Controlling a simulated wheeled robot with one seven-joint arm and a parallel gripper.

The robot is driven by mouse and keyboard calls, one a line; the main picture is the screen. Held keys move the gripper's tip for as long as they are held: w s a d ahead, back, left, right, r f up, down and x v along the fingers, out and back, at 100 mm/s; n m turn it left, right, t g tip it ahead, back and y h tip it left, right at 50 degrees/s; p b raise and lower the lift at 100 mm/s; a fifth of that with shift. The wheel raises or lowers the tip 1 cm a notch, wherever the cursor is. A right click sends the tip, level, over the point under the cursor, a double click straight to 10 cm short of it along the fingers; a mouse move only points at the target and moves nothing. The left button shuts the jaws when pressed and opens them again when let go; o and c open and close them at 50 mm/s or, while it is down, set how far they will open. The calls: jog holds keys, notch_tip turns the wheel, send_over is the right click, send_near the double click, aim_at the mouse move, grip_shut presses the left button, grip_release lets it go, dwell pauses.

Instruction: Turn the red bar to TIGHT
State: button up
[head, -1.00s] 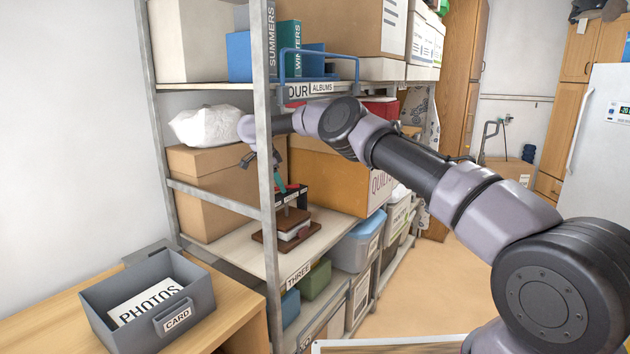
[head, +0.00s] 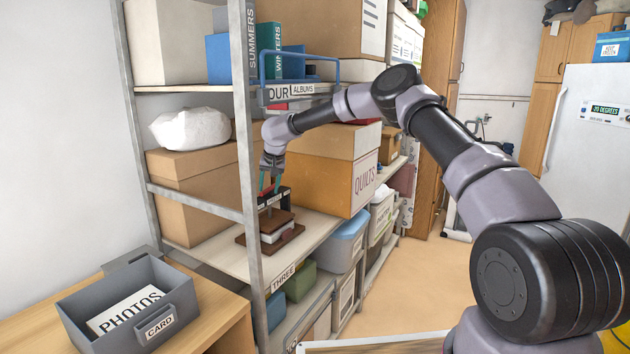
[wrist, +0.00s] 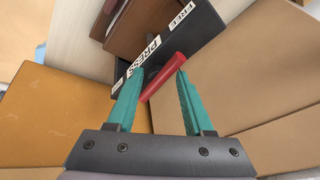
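The red bar (wrist: 164,75) lies slantwise between my gripper's fingers in the wrist view. Its upper end is close to the right fingertip and its lower end close to the left finger; I cannot tell whether they touch. My gripper (wrist: 159,73) has teal fingers, spread well wider than the bar's thickness. The bar is at a black crosspiece (wrist: 185,40) with white labels; FREE and PRESS are readable, a third at the lower left is not. In the head view my gripper (head: 269,187) points down over the brown press (head: 272,240) on the shelf; the bar is hard to make out there.
The QUILTS box (head: 330,165) stands close to the right of the press, another cardboard box (head: 195,180) to its left. A shelf post (head: 247,150) stands in front, and the upper shelf with a blue handle (head: 300,66) is above. A grey PHOTOS tray (head: 130,305) sits on the bench.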

jog(key=n, duration=0.2)
jog(key=d+n+g+y, duration=0.1)
jog(key=n, duration=0.1)
jog(key=n+y, duration=0.1)
jog(key=shift+w+d+n+g, duration=0.2)
jog(key=shift+w+n+g, duration=0.1)
jog(key=shift+w+n, duration=0.1)
jog(key=s+d+r, duration=0.2)
jog(key=s+d, duration=0.2)
jog(key=d, duration=0.2)
jog(key=s+d+r, duration=0.3)
jog(key=s+d, duration=0.1)
jog(key=d, duration=0.2)
jog(key=w+d+f+n+t+h, duration=0.2)
jog(key=w+f+n+t+h, duration=0.1)
jog(key=w, duration=0.5)
jog(key=shift+w+d+f+n+t+h, duration=0.15)
jog(key=shift+d+n+t+h, duration=0.2)
jog(key=shift+n+t, duration=0.5)
jog(key=shift+o, duration=0.2)
